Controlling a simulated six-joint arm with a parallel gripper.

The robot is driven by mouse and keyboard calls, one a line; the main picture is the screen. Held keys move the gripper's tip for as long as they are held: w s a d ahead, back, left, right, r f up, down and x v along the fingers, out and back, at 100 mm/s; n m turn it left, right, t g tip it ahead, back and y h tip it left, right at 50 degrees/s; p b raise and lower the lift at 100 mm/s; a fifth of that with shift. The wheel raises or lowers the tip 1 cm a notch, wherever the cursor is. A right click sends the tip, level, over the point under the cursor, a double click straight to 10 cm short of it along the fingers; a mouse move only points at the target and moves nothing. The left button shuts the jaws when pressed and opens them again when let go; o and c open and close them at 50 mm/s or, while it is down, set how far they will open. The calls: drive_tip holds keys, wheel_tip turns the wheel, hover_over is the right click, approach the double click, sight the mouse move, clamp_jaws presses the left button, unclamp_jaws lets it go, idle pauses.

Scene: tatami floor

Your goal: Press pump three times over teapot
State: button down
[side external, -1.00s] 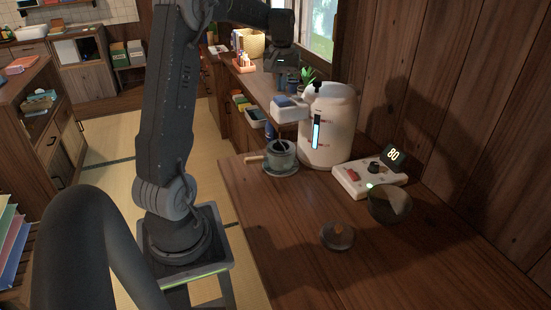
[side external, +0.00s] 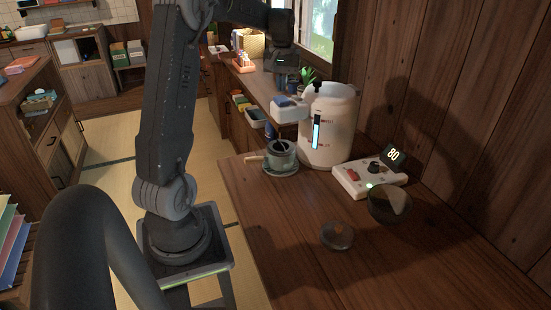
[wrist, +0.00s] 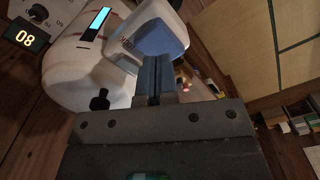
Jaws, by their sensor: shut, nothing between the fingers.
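The pump is a large white dispenser (side external: 330,130) with a blue level strip on its front. Its pump head (side external: 289,110) juts out to the left with a blue patch on top; it also shows in the wrist view (wrist: 140,40). The grey-green teapot (side external: 282,157) with a wooden side handle stands below the head on a saucer (side external: 281,172), its top dark and apparently open. My gripper (wrist: 154,62) is shut and empty, its fingertips in front of the blue part of the head. In the side view it is above the head; I cannot tell whether they touch.
A white control box (side external: 365,180) with a display reading 80 (side external: 393,154) stands right of the dispenser. A dark bowl (side external: 390,205) and a small round lid (side external: 337,236) lie nearer on the wooden table. The table's front is clear.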

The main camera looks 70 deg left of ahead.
sight(282, 98)
drive_tip(key=shift+f, duration=0.8)
drive_tip(key=shift+f, duration=0.35)
drive_tip(key=shift+f, duration=0.7)
drive_tip(key=shift+r, duration=1.85)
drive_tip(key=shift+f, duration=0.3)
drive_tip(key=shift+f, duration=0.35)
